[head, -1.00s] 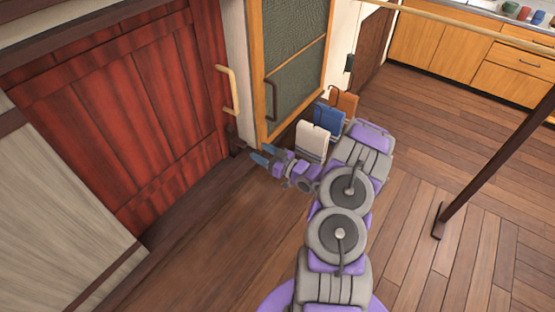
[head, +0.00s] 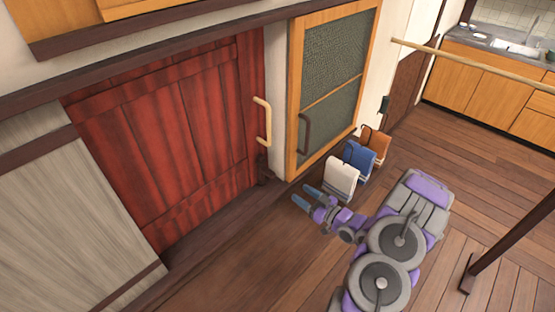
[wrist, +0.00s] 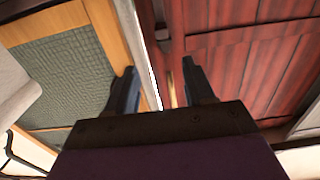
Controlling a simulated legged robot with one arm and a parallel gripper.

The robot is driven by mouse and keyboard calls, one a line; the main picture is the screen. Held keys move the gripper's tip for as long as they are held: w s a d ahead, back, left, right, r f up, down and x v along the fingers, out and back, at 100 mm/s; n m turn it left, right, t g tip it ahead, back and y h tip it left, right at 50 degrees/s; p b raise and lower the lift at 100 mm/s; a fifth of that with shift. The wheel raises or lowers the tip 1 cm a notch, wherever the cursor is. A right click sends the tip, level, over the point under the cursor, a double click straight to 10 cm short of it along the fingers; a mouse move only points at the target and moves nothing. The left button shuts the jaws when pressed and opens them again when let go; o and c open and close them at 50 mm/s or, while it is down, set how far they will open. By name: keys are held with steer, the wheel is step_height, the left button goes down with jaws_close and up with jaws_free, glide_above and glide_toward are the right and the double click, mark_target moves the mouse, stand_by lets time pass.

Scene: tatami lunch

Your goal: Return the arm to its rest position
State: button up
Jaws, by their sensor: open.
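My gripper (head: 306,194) is open and empty, held out to the left of my folded purple and grey arm in the head view. Its two blue-grey fingers point toward the wall with the red door. In the wrist view the fingers of my gripper (wrist: 158,85) stand apart with nothing between them. The gripper is apart from the red door (head: 170,140) and its pale handle (head: 263,121).
A wood-framed door with a dark panel (head: 338,70) and dark handle (head: 304,133) stands right of the red door. White (head: 341,177), blue (head: 358,158) and orange (head: 376,146) items stand near my gripper. A dark post (head: 510,245) rises at right. Wooden floor lies open between.

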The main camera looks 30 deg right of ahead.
steer(key=w+r+g+h, duration=0.4)
steer(key=w+r+g, duration=0.1)
steer(key=w+g, duration=0.1)
steer(key=s+a+r+m+g+h, duration=0.1)
steer(key=s+a+r+g+h, duration=0.35)
steer(key=s+r, duration=0.35)
steer(key=s+a+r+m+g, duration=0.1)
steer(key=s+a+r+g, duration=0.1)
steer(key=s+a, duration=0.4)
steer(key=s+a+r+m+g+y, duration=0.1)
steer(key=s+a+r+g, duration=0.2)
steer(key=s+a, duration=0.4)
steer(key=s+a+r+m+g+y, duration=0.1)
steer(key=s+a+r+g, duration=0.2)
steer(key=s, duration=1.7)
steer(key=a+r, duration=0.2)
steer(key=a, duration=0.2)
steer(key=shift+a, duration=0.15)
